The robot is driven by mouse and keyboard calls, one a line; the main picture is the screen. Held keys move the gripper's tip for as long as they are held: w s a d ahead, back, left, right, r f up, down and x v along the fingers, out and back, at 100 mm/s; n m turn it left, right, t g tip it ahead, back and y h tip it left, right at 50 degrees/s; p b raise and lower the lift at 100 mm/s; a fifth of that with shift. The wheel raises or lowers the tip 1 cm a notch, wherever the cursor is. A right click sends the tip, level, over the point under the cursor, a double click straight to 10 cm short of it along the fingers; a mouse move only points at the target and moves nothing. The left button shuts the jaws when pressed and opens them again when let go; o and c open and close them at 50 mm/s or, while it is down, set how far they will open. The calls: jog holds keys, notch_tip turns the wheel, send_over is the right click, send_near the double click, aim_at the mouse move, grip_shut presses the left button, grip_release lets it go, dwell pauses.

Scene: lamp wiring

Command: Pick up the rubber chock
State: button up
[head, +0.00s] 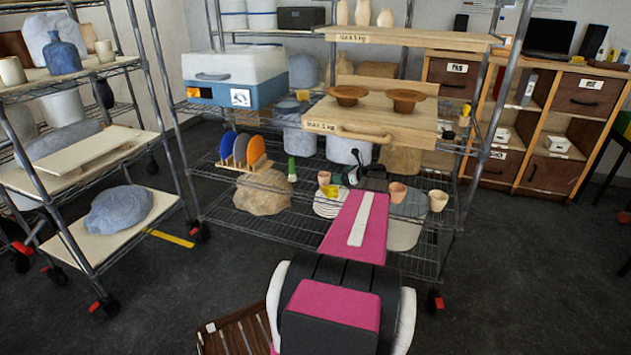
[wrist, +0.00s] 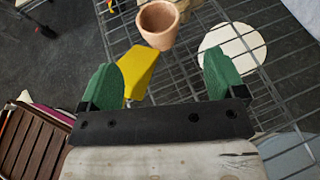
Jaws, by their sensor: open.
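A yellow wedge-shaped block, which looks like the rubber chock (head: 330,190), sits on the lower wire shelf. In the wrist view the chock (wrist: 138,70) shows ahead of my gripper (wrist: 163,78), within the span of its green fingers and nearer the left one. The fingers are spread wide with nothing held. I cannot tell whether the left finger touches the chock; its lower end is partly hidden behind that finger and the dark gripper bar. In the head view my gripper (head: 360,172) is above the lower shelf, just right of the chock, partly hidden by my arm.
A terracotta cup (wrist: 158,25) stands just beyond the chock. A white plate (wrist: 232,50) lies to the right. The wooden upper shelf board (head: 372,120) overhangs the area. A rock (head: 263,192) and a disc rack (head: 243,155) are left. Another cup (head: 438,200) stands right.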

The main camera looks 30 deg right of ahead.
send_near(324, 176)
jog(key=shift+w+a+f, duration=0.2)
jog(key=shift+w+a, duration=0.8)
jog(key=shift+a, duration=0.1)
jog(key=shift+x, duration=2.8)
jog(key=shift+s+a+r, duration=0.1)
jog(key=shift+a+r, duration=0.05)
jog(key=shift+a, duration=0.1)
jog(key=c, duration=1)
